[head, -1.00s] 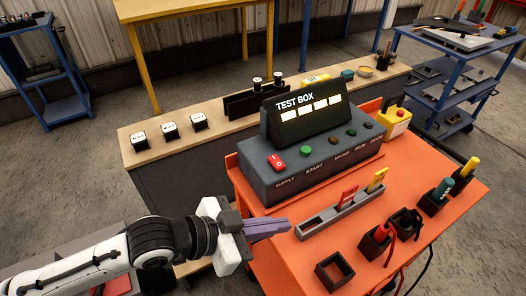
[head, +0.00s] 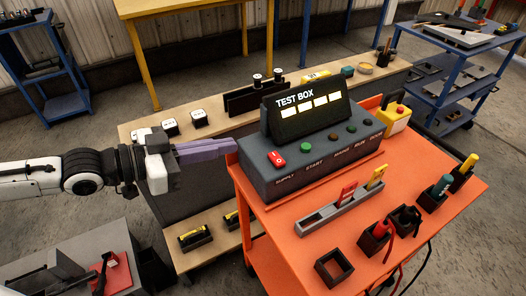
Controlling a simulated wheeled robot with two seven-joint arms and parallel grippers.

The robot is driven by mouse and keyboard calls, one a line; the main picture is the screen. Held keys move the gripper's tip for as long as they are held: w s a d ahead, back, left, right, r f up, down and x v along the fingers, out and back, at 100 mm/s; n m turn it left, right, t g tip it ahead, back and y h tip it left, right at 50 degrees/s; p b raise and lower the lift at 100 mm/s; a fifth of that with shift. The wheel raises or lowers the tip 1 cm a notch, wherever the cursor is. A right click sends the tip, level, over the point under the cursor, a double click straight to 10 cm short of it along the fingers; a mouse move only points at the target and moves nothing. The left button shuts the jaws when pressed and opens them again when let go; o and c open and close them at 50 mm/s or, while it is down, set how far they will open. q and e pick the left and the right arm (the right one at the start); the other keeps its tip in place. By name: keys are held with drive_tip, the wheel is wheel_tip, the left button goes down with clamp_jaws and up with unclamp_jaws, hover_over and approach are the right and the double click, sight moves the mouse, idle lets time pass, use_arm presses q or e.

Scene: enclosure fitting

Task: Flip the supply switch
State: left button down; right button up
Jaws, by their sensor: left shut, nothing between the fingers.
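The red supply switch (head: 277,159) sits at the left end of the sloped top of the dark grey test box (head: 260,182), above the SUPPLY label. The box stands on the orange cart (head: 283,229), and its display panel reads TEST BOX with lit white fields. My left gripper (head: 234,146) is shut and empty, its purple fingers pointing right. In the picture its tips lie just left of the box's left end, short of the switch. Whether they touch the box cannot be told. My right gripper is not in view.
On the box, a green button (head: 306,148) and several darker knobs sit right of the switch. A grey rack (head: 325,213) with red and yellow pieces and small black holders stand in front. A wooden bench (head: 222,133) runs behind.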

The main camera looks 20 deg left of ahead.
use_arm(q)
hover_over(263, 164)
wheel_tip(263, 164, down, 2)
drive_tip(key=shift+d+f, duration=0.1)
drive_tip(key=shift+f, duration=0.05)
wheel_tip(263, 164, down, 3)
drive_tip(key=shift+f+b, duration=0.1)
drive_tip(key=shift+b, duration=0.65)
drive_tip(key=shift+f+b, duration=0.45)
drive_tip(key=shift+f, duration=0.05)
